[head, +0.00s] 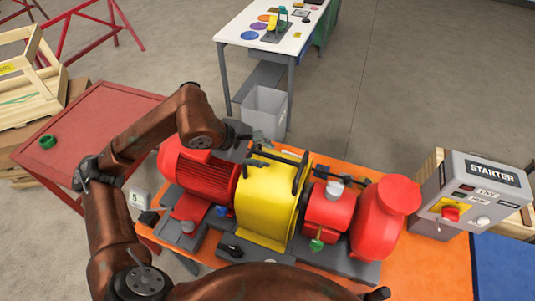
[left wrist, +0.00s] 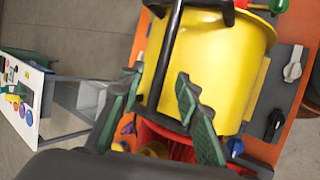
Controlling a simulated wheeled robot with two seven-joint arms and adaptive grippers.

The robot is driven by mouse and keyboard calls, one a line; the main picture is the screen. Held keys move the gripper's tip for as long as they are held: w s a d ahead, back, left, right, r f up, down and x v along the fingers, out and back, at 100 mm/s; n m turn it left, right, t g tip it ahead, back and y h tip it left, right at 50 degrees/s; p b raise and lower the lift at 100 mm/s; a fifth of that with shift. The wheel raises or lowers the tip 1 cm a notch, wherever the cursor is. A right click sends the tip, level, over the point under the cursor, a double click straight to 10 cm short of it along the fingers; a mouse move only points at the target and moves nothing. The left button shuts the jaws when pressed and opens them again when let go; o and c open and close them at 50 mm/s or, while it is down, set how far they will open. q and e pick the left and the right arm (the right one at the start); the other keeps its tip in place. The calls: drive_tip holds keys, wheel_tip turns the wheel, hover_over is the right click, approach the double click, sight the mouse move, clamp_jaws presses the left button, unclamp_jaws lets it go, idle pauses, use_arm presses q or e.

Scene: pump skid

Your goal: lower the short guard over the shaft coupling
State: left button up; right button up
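The yellow guard (head: 263,205) is a curved cover between the red motor and the red pump parts. I see no coupling; the guard seems to hide that part of the shaft line. Black bars, apparently its handle (head: 280,161), run along its top. My left gripper (head: 258,138) is at the guard's back upper edge. In the left wrist view, its two green-padded fingers (left wrist: 160,103) are spread apart, with the black handle bar (left wrist: 168,55) reaching toward the gap between them. I cannot tell whether they touch it. The guard (left wrist: 212,65) fills that view beyond the fingers. My right gripper does not show.
The red motor (head: 200,178) is left of the guard and the red pump (head: 382,215) right. A grey starter box (head: 470,190) stands at the right. A grey bin (head: 264,110) and white table (head: 250,35) are behind. A red table (head: 95,125) is at left.

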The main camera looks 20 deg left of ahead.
use_arm(q)
drive_tip(key=v, duration=1)
drive_tip(key=shift+s+r, duration=0.1)
drive_tip(key=shift+r, duration=0.05)
